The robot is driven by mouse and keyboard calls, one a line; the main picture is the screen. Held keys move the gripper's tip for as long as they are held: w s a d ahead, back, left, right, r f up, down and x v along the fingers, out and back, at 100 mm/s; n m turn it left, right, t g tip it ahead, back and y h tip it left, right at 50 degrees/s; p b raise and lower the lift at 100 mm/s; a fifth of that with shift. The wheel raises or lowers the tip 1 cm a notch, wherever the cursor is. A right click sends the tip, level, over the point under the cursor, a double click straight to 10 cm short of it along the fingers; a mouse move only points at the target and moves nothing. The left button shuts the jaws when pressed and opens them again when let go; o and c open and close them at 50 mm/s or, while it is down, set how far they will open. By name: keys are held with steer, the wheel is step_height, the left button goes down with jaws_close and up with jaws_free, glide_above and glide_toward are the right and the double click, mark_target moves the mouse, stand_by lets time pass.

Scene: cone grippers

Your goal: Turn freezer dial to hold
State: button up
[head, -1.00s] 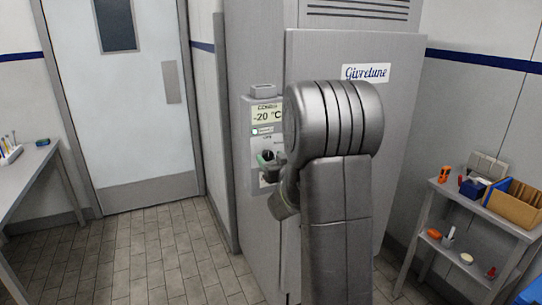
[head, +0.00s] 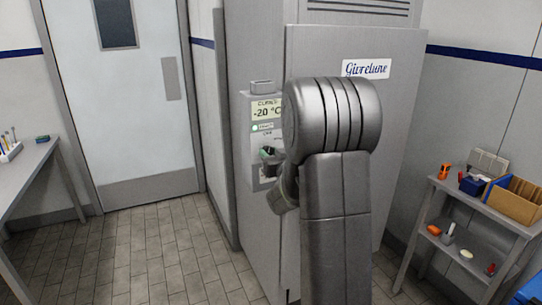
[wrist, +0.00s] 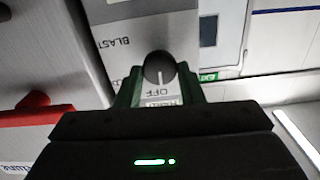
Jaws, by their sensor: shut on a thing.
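The freezer dial (wrist: 158,66) is a round black knob with a white pointer line. In the wrist view the line points down at the OFF label (wrist: 158,91); a partly covered label lies below it, and BLAST shows at the upper left. My gripper (wrist: 160,82) has its green fingers on both sides of the knob and is shut on it. In the head view the dial is mostly hidden by my wrist, and my gripper (head: 268,153) is at the control panel (head: 257,176). The display (head: 265,110) above reads -20 °C.
The freezer's door (head: 400,120) is closed. A shelf unit (head: 475,208) with boxes and small items stands at the right. A bench (head: 25,175) is at the left, a closed white door (head: 140,110) behind. The floor between is clear.

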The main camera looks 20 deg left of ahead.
steer(key=m+b, duration=0.2)
steer(key=m, duration=0.3)
steer(key=shift+f+m, duration=0.1)
steer(key=shift+m, duration=0.2)
steer(key=m, duration=0.5)
steer(key=shift+w+d, duration=0.1)
steer(key=shift+m, duration=0.4)
steer(key=o, duration=0.9)
steer(key=shift+o, duration=0.2)
steer(key=b+v, duration=0.2)
steer(key=v, duration=1.1)
steer(key=shift+s+d, duration=0.25)
steer(key=shift+d, duration=0.1)
